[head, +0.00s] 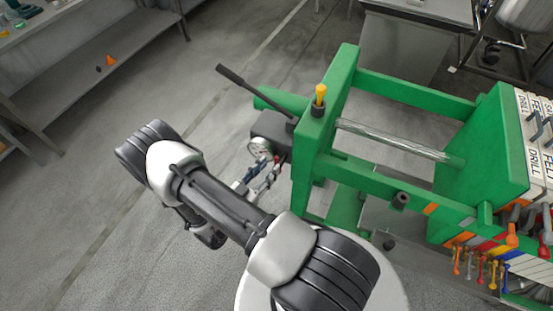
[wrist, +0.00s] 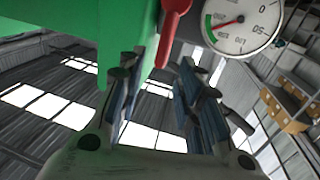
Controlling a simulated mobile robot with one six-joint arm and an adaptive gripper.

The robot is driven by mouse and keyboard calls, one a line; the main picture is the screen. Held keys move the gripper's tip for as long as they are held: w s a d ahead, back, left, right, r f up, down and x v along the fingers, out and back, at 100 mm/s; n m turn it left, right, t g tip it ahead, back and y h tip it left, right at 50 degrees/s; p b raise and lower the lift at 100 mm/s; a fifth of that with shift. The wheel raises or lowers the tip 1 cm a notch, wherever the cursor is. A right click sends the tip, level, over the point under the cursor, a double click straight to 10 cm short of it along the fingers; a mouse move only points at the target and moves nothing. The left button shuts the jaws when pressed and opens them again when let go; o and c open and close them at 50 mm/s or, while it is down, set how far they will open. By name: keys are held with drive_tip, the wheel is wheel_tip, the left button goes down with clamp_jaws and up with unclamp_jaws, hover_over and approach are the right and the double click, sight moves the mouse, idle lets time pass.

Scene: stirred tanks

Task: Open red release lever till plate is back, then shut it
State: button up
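The red release lever (wrist: 174,25) hangs down beside the pressure gauge (wrist: 240,26) in the wrist view. Its lower tip lies between the two fingertips in the picture; I cannot tell whether either touches it. In the head view only a small red bit of the lever (head: 281,159) shows by the gauge (head: 260,148). My gripper (head: 262,180) is below the gauge, left of the green press frame. Its fingers (wrist: 157,72) are apart, so it is open. A green plate (head: 487,150) stands at the right end of the bright rod (head: 400,143), with a wide gap to the left frame.
A black pump handle (head: 240,88) sticks out up and left above the gauge. The green frame (head: 326,130) stands close right of my gripper. White labelled boxes (head: 533,140) and coloured tools (head: 490,272) are at far right.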

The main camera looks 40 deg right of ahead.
sight(277, 157)
drive_tip(key=d, duration=0.2)
drive_tip(key=w+d, duration=0.1)
drive_tip(key=d, duration=0.2)
drive_tip(key=shift+w+d+b, duration=0.1)
drive_tip(key=shift+d+b, duration=0.15)
drive_tip(key=shift+b, duration=0.05)
drive_tip(key=shift+c, duration=0.5)
clamp_jaws()
